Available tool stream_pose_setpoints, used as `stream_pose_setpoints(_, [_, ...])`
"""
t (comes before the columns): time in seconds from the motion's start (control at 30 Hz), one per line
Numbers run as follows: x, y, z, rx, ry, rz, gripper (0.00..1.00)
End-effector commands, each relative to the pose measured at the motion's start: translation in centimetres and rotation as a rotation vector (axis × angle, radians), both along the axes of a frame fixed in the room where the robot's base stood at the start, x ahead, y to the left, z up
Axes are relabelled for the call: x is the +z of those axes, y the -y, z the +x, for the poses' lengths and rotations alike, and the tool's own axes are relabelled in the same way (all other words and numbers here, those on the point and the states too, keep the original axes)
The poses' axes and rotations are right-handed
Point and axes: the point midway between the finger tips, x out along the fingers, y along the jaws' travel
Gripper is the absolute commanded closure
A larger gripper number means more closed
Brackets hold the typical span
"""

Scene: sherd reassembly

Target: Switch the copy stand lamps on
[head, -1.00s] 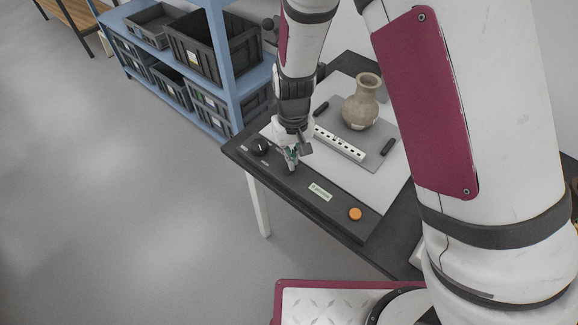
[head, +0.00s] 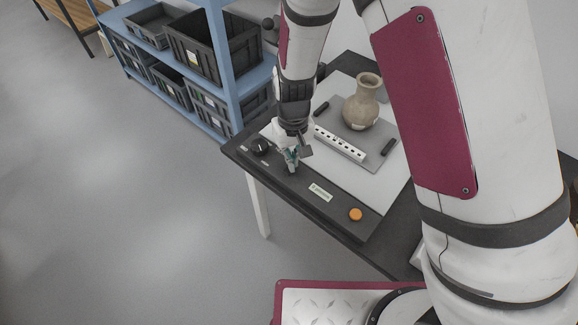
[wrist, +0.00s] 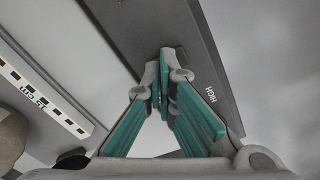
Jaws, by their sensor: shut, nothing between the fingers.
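The copy stand's dark control panel (head: 335,208) runs along the near edge of the table. It bears a round black knob (head: 260,146) at its left end, a pale label (head: 320,192) and an orange button (head: 355,214) toward its right end. My gripper (head: 292,167) is at the panel, just right of the knob. In the wrist view my gripper (wrist: 164,90) has its teal-padded fingers shut with nothing between them, over the panel (wrist: 150,25). The word HIGH shows beside them. The fingertips hide what is under them, and I cannot tell whether they touch it.
A tan vase (head: 361,104) stands on a grey board behind the panel, with a white scale bar (head: 340,144) in front of it. The scale bar also shows in the wrist view (wrist: 42,97). A blue shelf (head: 229,70) with black crates stands behind left. The floor at left is clear.

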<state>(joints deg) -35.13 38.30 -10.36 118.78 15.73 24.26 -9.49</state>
Motion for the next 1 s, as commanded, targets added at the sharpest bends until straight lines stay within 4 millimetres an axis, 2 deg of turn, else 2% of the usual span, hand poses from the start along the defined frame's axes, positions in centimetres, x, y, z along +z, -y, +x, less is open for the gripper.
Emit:
stream_pose_setpoints(0.8, [6.2, 0.0, 0.0, 0.001, 0.003, 0.001, 1.00])
stream_pose_setpoints(1.0, [6.7, 0.0, 0.0, 0.000, 0.001, 0.000, 1.00])
